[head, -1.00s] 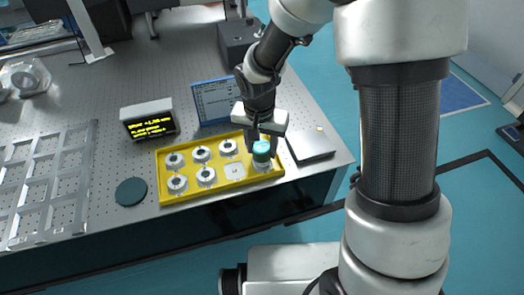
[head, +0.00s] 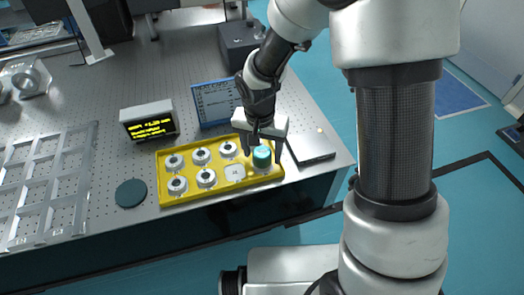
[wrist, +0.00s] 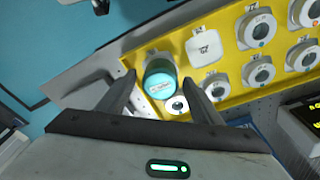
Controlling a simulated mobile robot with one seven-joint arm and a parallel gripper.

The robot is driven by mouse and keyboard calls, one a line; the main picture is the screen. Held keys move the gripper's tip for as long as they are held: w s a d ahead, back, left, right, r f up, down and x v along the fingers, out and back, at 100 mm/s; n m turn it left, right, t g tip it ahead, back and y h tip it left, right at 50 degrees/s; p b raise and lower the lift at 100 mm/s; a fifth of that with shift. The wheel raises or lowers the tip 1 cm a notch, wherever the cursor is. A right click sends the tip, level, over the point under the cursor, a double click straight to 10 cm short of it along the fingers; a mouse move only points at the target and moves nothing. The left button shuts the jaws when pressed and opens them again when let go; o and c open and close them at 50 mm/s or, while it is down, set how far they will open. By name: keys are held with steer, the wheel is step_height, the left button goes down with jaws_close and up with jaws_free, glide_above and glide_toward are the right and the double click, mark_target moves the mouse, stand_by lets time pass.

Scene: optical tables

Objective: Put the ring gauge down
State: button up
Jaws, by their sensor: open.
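A teal-topped round piece (head: 262,157) stands upright at the right end of the yellow tray (head: 208,194), on a pale base. In the wrist view it shows as a teal cylinder (wrist: 160,80) with a white label on top. My gripper (head: 264,150) is open, one finger on each side of this piece; its fingers also show in the wrist view (wrist: 160,82), with gaps at both sides. Several white ring gauges with dark centres (head: 201,155) sit in the tray. One ring (wrist: 176,105) lies close beside the teal piece, partly hidden by it.
A white square pad (head: 235,172) sits left of the teal piece. A dark disc (head: 131,193) and a metal frame (head: 45,180) lie left; a flat grey plate (head: 311,148) lies right.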

mark_target(260, 155)
step_height(260, 155, up, 12)
steer(key=s+p, duration=0.1)
steer(key=p, duration=0.1)
steer(key=s+d+r+n+t, duration=0.3)
steer(key=s+d+r+t, duration=0.1)
steer(key=s+d+r, duration=0.8)
steer(key=s+r, duration=0.3)
steer(key=shift+s+d+n, duration=0.25)
steer(key=shift+s+n, duration=0.05)
steer(key=shift+r, duration=0.15)
stand_by(0.9)
step_height(260, 155, up, 11)
steer(key=p, duration=1.1)
steer(key=shift+r, duration=0.2)
